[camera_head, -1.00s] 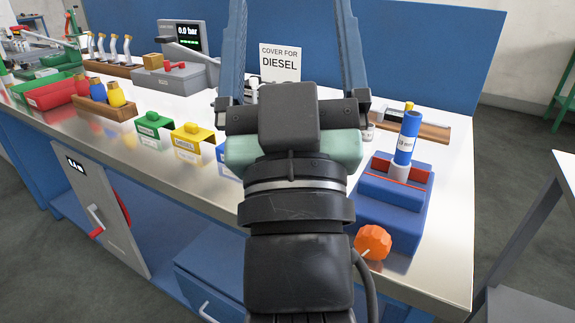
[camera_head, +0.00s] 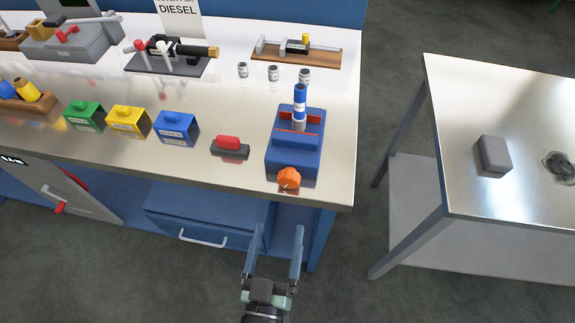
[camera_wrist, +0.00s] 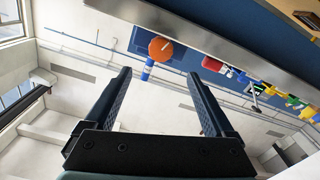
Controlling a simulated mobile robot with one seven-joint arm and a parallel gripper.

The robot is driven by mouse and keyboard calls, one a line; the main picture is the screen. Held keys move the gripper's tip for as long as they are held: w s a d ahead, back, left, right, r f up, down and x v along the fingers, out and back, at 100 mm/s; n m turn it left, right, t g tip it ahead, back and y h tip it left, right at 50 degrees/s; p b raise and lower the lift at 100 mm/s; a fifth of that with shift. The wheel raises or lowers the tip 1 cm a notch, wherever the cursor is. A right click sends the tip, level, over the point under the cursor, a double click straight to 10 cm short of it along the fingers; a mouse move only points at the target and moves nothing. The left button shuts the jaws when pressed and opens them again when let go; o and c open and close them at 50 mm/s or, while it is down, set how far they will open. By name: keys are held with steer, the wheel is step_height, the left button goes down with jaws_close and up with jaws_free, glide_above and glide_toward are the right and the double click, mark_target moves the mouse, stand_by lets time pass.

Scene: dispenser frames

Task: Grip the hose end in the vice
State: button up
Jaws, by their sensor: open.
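The vice (camera_head: 291,158) is a blue block with red jaw faces and an orange knob (camera_head: 289,178) at its front, near the bench's right end. The hose end (camera_head: 300,98), blue with a pale band and a grey lower part, stands upright between the jaws. I cannot tell whether the jaws touch it. My gripper (camera_head: 279,228) is open and empty, in front of the bench and below the vice in the picture. In the wrist view, the orange knob (camera_wrist: 160,49) and the blue hose end (camera_wrist: 147,70) show beyond the open fingers.
A red-topped block (camera_head: 229,146) sits left of the vice, then blue (camera_head: 177,127), yellow (camera_head: 129,121) and green (camera_head: 84,115) covers. Several small grey fittings (camera_head: 273,74) stand behind. A side table (camera_head: 515,190) stands at right; floor shows between it and the bench.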

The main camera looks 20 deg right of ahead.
mark_target(288, 184)
steer(key=x, duration=0.6)
steer(key=p+x, duration=0.1)
steer(key=x, duration=0.5)
steer(key=shift+f, duration=0.2)
steer(key=c, duration=1.4)
